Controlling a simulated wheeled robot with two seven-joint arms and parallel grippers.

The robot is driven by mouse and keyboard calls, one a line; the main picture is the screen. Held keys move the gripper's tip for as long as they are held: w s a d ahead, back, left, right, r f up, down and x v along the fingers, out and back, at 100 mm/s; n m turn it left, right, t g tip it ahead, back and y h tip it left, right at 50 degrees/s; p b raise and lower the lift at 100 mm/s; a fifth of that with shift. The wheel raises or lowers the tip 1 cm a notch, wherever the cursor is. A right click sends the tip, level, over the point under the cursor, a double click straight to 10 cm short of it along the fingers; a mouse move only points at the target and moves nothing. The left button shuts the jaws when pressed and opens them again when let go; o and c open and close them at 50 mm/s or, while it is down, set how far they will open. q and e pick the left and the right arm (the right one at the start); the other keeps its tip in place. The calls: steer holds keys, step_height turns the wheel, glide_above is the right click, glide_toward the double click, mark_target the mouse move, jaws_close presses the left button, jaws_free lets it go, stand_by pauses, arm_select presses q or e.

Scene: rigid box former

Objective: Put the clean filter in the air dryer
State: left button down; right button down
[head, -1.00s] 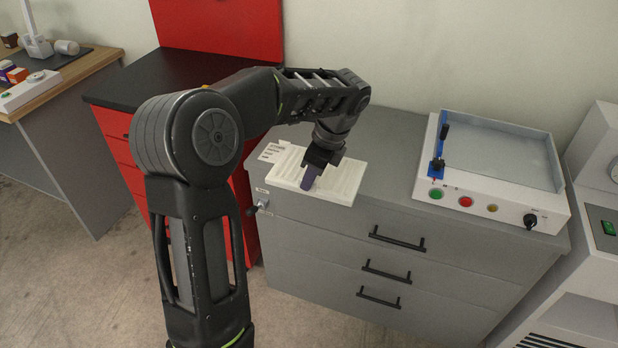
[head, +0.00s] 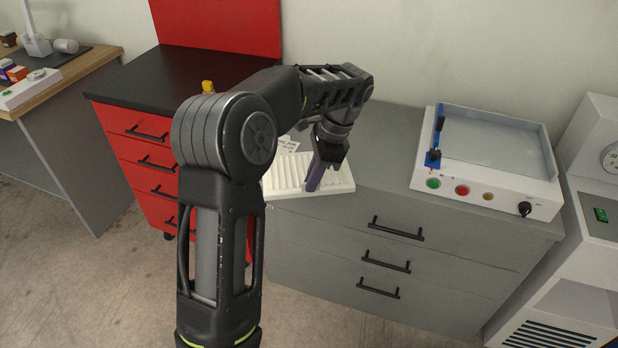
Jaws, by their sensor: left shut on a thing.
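A white ribbed panel (head: 283,180), which looks like the filter, is at the left front of the grey cabinet's top. A white tab or card with print (head: 287,146) shows behind it; I cannot tell whether they are joined. My left gripper (head: 315,173), with purple-grey fingers pointing down, is shut on the panel near its middle. The fingers hide part of the ribs, and my left arm hides the panel's left end. I cannot tell whether the panel touches the cabinet top. A white machine (head: 596,225) at the right edge may be the air dryer. My right gripper is out of view.
The grey cabinet (head: 385,155) has clear top between the panel and a white control box (head: 545,195) with buttons, a knob and an upright lever (head: 438,137). A red drawer unit with a black top (head: 170,80) and a wooden bench (head: 75,85) stand left.

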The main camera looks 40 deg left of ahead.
arm_select(q)
steer(key=shift+w+d+f+n, duration=0.3)
steer(key=shift+d+n, duration=0.1)
steer(key=shift+n, duration=0.2)
steer(key=d+f+n+g+h, duration=0.1)
steer(key=d+f+n, duration=0.6)
steer(key=d+f, duration=1.1)
steer(key=shift+s+d+f+n+h, duration=0.2)
steer(key=shift+f+n+h, duration=0.25)
steer(key=shift+h, duration=0.25)
